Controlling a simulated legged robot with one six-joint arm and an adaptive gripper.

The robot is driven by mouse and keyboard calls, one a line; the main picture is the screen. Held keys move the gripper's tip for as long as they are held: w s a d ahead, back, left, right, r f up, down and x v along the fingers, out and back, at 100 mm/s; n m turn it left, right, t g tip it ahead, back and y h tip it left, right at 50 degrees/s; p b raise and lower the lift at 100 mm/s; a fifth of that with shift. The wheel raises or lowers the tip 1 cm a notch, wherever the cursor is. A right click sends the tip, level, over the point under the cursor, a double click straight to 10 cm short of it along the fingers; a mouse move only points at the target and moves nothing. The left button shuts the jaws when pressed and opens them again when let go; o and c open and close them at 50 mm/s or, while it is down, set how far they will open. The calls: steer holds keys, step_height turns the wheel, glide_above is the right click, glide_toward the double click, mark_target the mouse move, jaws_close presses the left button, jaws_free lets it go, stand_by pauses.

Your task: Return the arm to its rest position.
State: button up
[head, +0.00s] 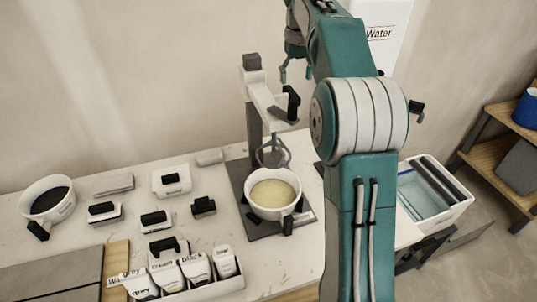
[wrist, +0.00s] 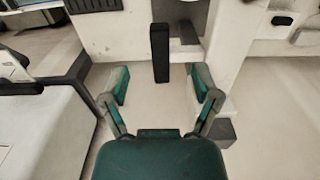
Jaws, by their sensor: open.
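My teal arm rises through the right half of the head view, bent at a white-ribbed joint. My gripper (head: 284,72) hangs from it, above the mixer stand (head: 255,130). In the wrist view my gripper (wrist: 160,88) is open, its two fingers apart with nothing held between them. A black upright handle (wrist: 160,52) stands just beyond the fingertips, between them in the picture; I cannot tell how far below it is. In the head view the mixer's black handle (head: 293,103) is below my gripper. A bowl of pale mix (head: 273,192) sits under the whisk.
The table holds a dark-filled pot (head: 47,200), several sponge-like tools (head: 156,219) and a tray of labelled bottles (head: 190,270). A white Water container (head: 386,30) stands behind my arm. A water-filled bin (head: 432,195) and wooden shelves (head: 505,125) are at right.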

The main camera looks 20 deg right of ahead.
steer(key=s+a+r+t, duration=0.15)
steer(key=s+a, duration=0.25)
steer(key=s, duration=0.4)
steer(key=s+a+r+t, duration=0.1)
steer(key=s+a+t, duration=0.1)
steer(key=s+a, duration=0.45)
steer(key=s+a+f+t, duration=0.1)
steer(key=s+f, duration=0.4)
steer(key=s, duration=0.3)
steer(key=s+a+f+t, duration=0.1)
steer(key=s+f, duration=0.4)
steer(key=s, duration=0.4)
steer(key=shift+a+f, duration=0.2)
steer(key=shift+f, duration=0.2)
